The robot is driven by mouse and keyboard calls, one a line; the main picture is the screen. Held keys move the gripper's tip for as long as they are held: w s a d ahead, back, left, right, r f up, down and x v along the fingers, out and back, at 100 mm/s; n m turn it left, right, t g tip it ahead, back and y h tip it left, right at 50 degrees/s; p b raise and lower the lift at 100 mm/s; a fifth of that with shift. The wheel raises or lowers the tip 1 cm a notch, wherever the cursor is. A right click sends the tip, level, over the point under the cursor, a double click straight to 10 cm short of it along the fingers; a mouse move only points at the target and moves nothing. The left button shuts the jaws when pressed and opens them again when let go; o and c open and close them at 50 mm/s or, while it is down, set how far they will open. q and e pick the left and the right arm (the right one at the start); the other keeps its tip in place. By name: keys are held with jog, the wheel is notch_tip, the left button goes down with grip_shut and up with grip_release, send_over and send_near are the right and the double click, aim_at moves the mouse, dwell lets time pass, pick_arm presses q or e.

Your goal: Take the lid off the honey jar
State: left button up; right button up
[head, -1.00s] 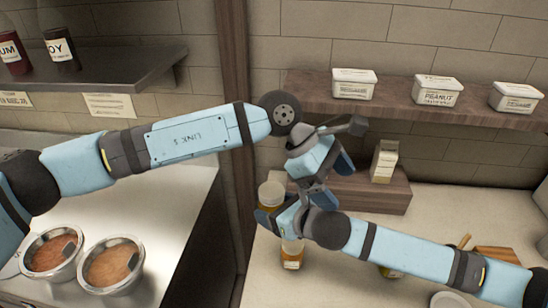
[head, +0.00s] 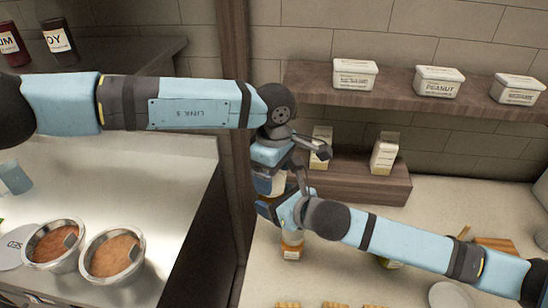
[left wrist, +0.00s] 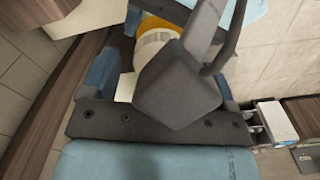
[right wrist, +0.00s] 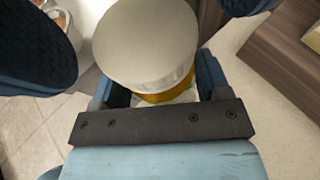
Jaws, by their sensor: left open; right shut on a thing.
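The honey jar, with a pale lid (right wrist: 148,40) and amber body (right wrist: 165,97), stands between the fingers of my right gripper (head: 266,208). This gripper is shut on the jar's body below the lid. My left gripper (head: 268,178) is open above it, its fingers on either side of the lid. In the right wrist view those dark blue fingers stand left and right of the lid, with a visible gap at the left. The left wrist view shows the lid (left wrist: 153,52) and some amber (left wrist: 152,22) partly behind a grey part. In the head view my grippers hide most of the jar.
Another amber jar (head: 291,246) stands just below my right gripper. Two cartons (head: 320,146) (head: 384,152) stand on a wooden step behind. White tubs (head: 437,82) line the shelf above. Steel pans of sauce (head: 112,256) are on the left counter.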

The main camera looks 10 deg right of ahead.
pick_arm(q)
jog(key=shift+f, duration=0.85)
jog(key=c, duration=1)
jog(key=o, duration=1.1)
jog(key=shift+c, duration=0.2)
